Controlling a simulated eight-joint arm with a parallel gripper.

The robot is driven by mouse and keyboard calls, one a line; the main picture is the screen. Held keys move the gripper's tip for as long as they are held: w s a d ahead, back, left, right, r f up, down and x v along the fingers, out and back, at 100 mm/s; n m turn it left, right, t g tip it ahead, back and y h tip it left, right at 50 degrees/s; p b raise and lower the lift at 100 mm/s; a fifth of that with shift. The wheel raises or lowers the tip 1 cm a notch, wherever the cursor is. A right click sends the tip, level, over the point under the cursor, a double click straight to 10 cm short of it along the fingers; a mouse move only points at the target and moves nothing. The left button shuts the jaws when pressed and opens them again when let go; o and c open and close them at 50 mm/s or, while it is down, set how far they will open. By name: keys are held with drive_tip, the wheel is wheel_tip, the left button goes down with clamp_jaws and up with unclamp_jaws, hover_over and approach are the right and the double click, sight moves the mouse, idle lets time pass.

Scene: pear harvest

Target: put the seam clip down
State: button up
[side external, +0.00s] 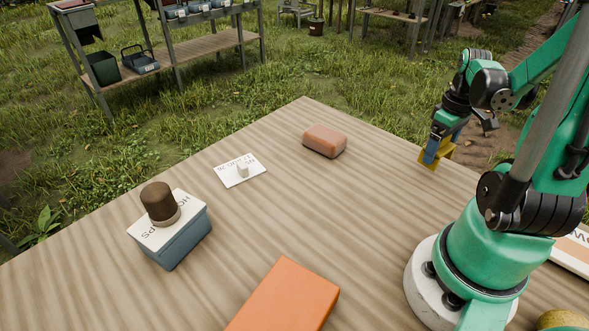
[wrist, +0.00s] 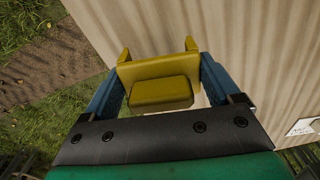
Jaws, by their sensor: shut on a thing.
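The seam clip is most likely the yellow piece (side external: 435,155) in my gripper (side external: 440,150). In the wrist view the yellow clip (wrist: 160,84) spans the space between the two blue fingers of my gripper (wrist: 162,86), with a raised block in its middle and a short upright lug at each end. My gripper is shut on it. In the side view it hangs by the table's far right edge. The wrist view shows tabletop behind and to the right of it, and grass and a dirt path to the left. I cannot tell its height over the tabletop.
The middle of the table is clear.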

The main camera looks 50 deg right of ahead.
sight(429, 174)
drive_tip(key=shift+f, duration=1.6)
drive_tip(key=shift+f, duration=0.2)
drive_tip(key=o, duration=1)
